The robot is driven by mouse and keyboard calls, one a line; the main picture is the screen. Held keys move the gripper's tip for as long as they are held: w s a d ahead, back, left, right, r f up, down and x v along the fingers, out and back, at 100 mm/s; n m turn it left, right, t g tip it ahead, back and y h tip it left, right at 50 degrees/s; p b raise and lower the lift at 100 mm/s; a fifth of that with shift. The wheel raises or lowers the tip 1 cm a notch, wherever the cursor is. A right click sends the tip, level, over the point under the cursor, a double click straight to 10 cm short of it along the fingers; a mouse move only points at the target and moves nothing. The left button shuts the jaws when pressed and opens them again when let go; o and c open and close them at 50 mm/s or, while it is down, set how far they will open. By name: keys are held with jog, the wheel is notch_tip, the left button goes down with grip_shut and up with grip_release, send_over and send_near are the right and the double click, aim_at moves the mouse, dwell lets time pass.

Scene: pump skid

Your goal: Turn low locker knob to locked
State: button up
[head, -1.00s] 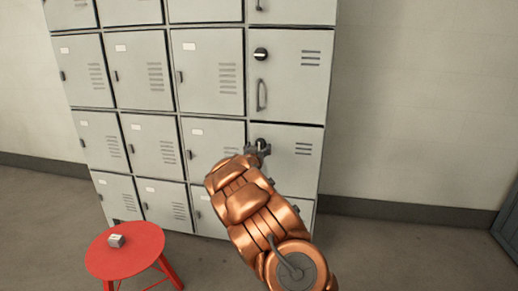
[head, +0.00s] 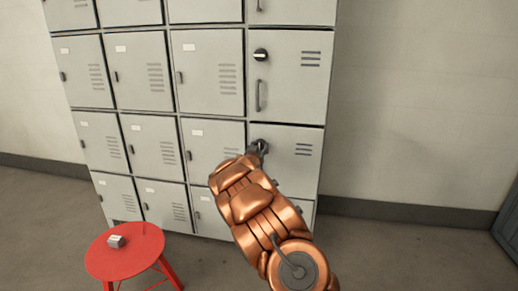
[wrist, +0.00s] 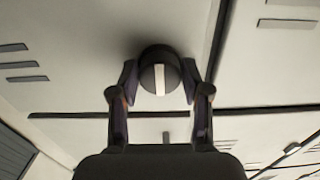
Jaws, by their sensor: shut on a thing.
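The low locker knob (wrist: 160,72) is a round dark knob with a white bar across its face. In the wrist view the bar runs nearly straight up and down the picture. My gripper (wrist: 160,82) has one finger on each side of the knob and is shut on it. In the head view my gripper (head: 259,147) is at the upper part of the low locker door (head: 290,168), and it mostly hides the knob.
Above is another locker door with a similar knob (head: 260,54) and a bar handle (head: 261,95). A red stool (head: 125,262) with a small grey block (head: 116,241) stands at the lower left. The floor at the right is clear.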

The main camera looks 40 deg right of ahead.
jog(key=shift+c, duration=1)
jog(key=shift+a+p, duration=0.1)
jog(key=shift+p, duration=0.45)
jog(key=n+p, duration=0.1)
jog(key=p, duration=0.1)
jog(key=n+p, duration=0.1)
jog(key=p, duration=0.1)
jog(key=shift+r+n, duration=0.3)
jog(key=n+p, duration=0.5)
jog(key=p, duration=0.1)
jog(key=shift+f, duration=0.1)
jog(key=n+p, duration=0.4)
jog(key=n, duration=0.1)
jog(key=shift+n, duration=0.4)
jog(key=n+p, duration=0.2)
jog(key=n, duration=0.1)
jog(key=shift+f+n+p, duration=0.1)
jog(key=shift+n+p, duration=0.3)
jog(key=shift+n, duration=0.3)
